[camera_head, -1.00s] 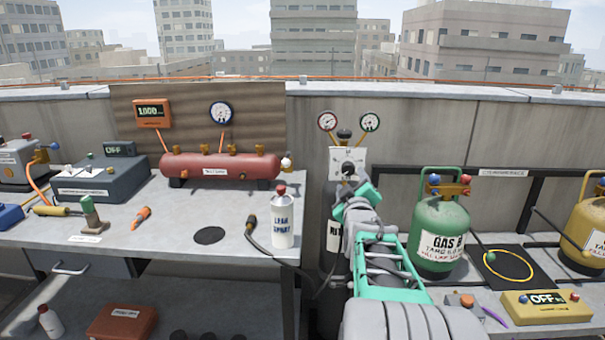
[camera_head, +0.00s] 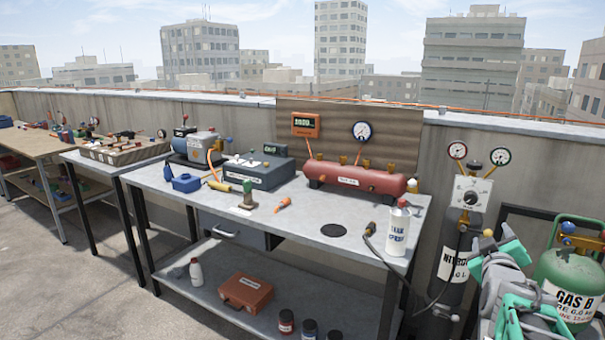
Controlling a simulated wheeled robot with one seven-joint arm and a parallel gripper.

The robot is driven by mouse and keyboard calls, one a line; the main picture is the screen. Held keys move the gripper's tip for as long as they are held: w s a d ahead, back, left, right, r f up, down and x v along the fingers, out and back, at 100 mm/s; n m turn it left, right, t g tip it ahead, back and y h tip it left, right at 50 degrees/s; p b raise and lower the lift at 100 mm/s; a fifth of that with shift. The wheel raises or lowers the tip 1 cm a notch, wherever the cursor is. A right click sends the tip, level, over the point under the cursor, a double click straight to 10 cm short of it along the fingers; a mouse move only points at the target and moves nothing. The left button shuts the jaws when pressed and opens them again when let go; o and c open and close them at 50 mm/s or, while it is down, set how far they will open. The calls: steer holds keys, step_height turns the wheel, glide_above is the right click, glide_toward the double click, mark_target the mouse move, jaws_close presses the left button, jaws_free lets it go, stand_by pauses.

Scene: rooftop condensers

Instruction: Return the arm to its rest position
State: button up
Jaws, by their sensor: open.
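My arm is grey and teal and shows at the lower right edge of the head view. Its far end, with my gripper (camera_head: 508,252), is in front of the space between the dark nitrogen cylinder (camera_head: 456,262) and the green GAS B cylinder (camera_head: 574,272). The gripper is open and I see nothing held in it. Its fingertips are hard to make out among the teal parts. The arm covers part of the green cylinder's left side. Whether the arm touches either cylinder cannot be told.
A grey workbench (camera_head: 300,222) fills the middle, with a leak spray bottle (camera_head: 398,228) near its right end and a red manifold tank (camera_head: 355,178) behind. A toolbox (camera_head: 246,292) is on its lower shelf. Another table (camera_head: 40,146) stands far left. Open floor shows at lower left.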

steer(key=s+a+g+y+p, duration=0.25)
steer(key=a+p, duration=0.25)
steer(key=a, duration=0.5)
steer(key=s+a+g+y+p, duration=0.15)
steer(key=a+y+p, duration=0.35)
steer(key=a, duration=0.5)
steer(key=s+a+r+m+g+y+p, duration=0.1)
steer(key=s+a+g+p, duration=0.6)
steer(key=s+a, duration=0.8)
steer(key=shift+s+m+y+p, duration=0.35)
steer(key=shift+s+m+p, duration=0.25)
steer(key=shift+s+p, duration=0.4)
steer(key=shift+w, duration=0.1)
